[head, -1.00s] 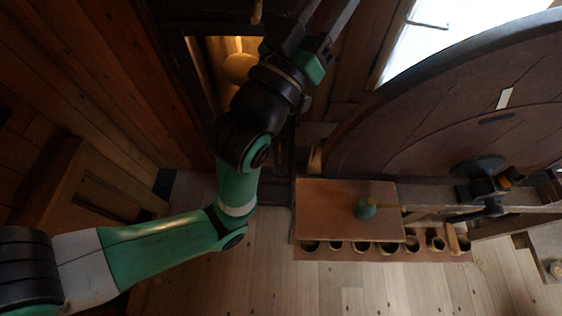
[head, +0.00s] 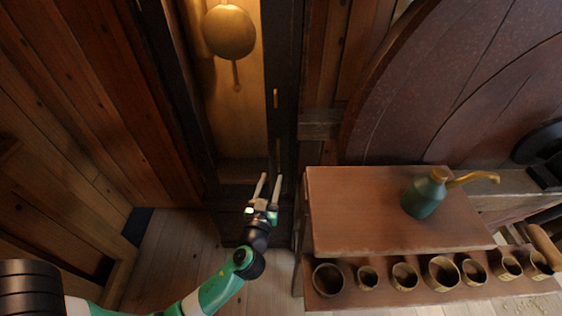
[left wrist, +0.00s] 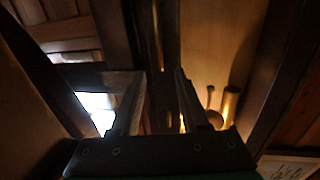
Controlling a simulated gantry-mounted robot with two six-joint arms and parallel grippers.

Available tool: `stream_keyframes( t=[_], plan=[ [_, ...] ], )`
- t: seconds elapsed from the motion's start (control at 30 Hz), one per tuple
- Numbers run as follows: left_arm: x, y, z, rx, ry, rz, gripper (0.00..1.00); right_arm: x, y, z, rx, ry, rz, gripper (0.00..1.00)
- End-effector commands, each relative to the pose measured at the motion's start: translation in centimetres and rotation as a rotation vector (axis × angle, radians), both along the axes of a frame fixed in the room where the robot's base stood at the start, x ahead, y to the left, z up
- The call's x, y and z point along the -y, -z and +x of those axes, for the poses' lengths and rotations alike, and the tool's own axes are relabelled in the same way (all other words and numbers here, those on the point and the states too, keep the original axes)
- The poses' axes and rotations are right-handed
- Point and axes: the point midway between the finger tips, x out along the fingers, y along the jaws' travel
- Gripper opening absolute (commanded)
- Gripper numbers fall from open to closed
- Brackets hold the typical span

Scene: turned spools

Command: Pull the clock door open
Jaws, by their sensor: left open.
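The tall dark-wood clock (head: 200,95) has a lit interior with a round brass pendulum bob (head: 229,32). The door's dark right stile (head: 284,60) carries a slim brass handle (head: 276,98). I cannot tell whether the door stands shut or slightly ajar. My left gripper (head: 267,184) is open and empty in front of the lower part of the clock, below the handle in the picture. In the left wrist view its fingers (left wrist: 158,95) stand apart, pointing along a dark upright with a thin brass strip (left wrist: 158,38) between them. My right gripper is out of view.
A wooden bench (head: 350,205) stands to the right of the clock with a green oil can (head: 424,196) on it. Several round cups (head: 328,279) line its lower shelf. A large wooden wheel (head: 440,90) stands behind. Planked wall lies left; floor in front is partly clear.

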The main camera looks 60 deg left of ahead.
Motion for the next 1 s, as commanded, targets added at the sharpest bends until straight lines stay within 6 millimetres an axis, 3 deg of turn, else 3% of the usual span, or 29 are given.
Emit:
stream_keyframes(
  t=[0.53,0.93,1.0],
  plan=[
    [-7.9,0.0,6.2,0.001,-0.001,-0.001,0.45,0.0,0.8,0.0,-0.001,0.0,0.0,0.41],
    [-9.0,-0.1,7.1,-0.001,0.001,-0.001,0.45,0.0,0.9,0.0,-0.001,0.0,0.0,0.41],
    [-9.0,-0.1,7.1,0.0,0.001,0.0,0.34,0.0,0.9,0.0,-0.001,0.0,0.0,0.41]
  ],
)
